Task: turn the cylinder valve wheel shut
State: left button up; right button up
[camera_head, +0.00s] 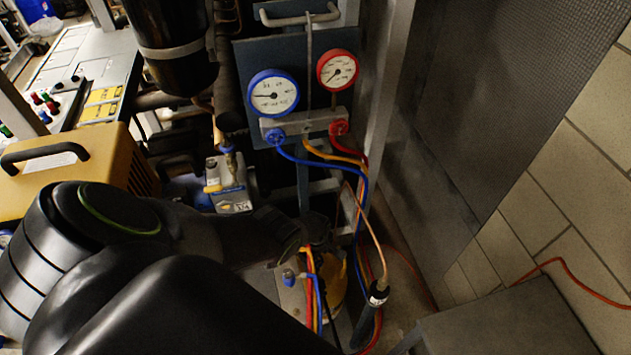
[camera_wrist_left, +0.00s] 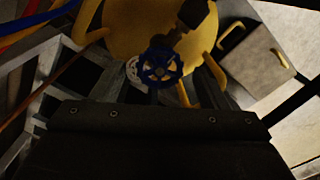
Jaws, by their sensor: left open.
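The blue cylinder valve wheel (camera_wrist_left: 161,66) shows in the left wrist view, above the dark gripper body and near the top of a yellow cylinder (camera_wrist_left: 128,38). In the head view my left arm comes in from the left and covers much of the lower middle. My left gripper (camera_head: 318,228) is partly hidden there, above part of the yellow cylinder (camera_head: 334,290). It is open, and nothing shows held in it. The wheel stands in front of it, with a gap that I cannot judge. I cannot make out the wheel in the head view. My right gripper is not in view.
A blue gauge (camera_head: 273,93) and a red gauge (camera_head: 338,70) stand on a panel behind. Coloured hoses (camera_head: 362,215) hang down beside the cylinder. A grey box (camera_head: 505,322) is at lower right. A yellow case (camera_head: 75,165) stands at left.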

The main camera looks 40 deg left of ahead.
pick_arm(q)
notch_tip(320, 180, up, 17)
jog(key=p, duration=0.9)
jog(key=shift+r, duration=0.15)
dwell(0.5)
dwell(0.5)
